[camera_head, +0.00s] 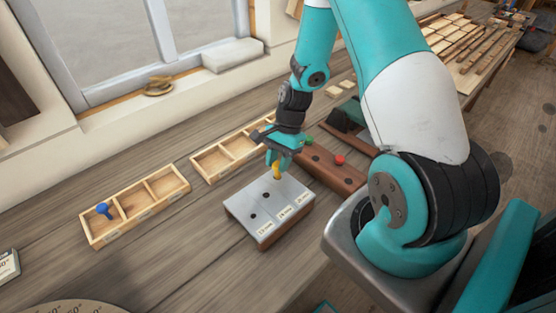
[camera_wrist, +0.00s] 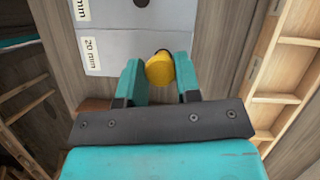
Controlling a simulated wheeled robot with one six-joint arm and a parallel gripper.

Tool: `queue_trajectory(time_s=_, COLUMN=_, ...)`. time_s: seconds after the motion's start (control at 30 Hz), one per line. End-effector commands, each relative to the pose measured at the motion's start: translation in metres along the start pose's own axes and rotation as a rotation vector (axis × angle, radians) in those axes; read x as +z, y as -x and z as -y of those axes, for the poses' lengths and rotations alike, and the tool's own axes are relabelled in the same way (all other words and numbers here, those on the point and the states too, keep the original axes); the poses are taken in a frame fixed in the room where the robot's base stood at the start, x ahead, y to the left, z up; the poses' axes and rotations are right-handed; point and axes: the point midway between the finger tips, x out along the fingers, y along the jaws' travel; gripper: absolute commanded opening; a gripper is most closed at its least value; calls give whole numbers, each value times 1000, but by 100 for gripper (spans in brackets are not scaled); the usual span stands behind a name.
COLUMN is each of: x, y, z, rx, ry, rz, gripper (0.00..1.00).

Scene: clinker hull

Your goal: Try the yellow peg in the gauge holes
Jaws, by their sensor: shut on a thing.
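The yellow peg (camera_head: 277,172) is upright between the fingers of my gripper (camera_head: 279,160), which is shut on it. In the wrist view I look down on its round yellow head (camera_wrist: 160,69) between the teal fingertips (camera_wrist: 160,82). The gauge block (camera_head: 244,206) has a grey top plate with labelled holes; the peg is at its far right hole, in the row marked 20 mm (camera_wrist: 91,54). A dark edge shows beside the peg head. I cannot tell whether the peg's lower end is in the hole or above it. Two other holes (camera_head: 253,216) are empty.
A wooden tray (camera_head: 86,222) at left has a blue peg (camera_head: 103,210) in its left compartment. A second tray (camera_head: 196,171) stands behind the gauge. A brown rack (camera_head: 320,170) with a red peg (camera_head: 339,159) and a green peg (camera_head: 309,141) is close on the right.

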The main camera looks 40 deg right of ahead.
Motion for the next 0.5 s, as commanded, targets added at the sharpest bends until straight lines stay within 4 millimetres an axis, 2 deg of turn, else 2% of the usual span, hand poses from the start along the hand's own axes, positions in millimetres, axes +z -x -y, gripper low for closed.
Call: queue_trajectory(time_s=0.5, x=-5, y=-11, z=0, rx=0, ry=0, rz=-1, gripper=9)
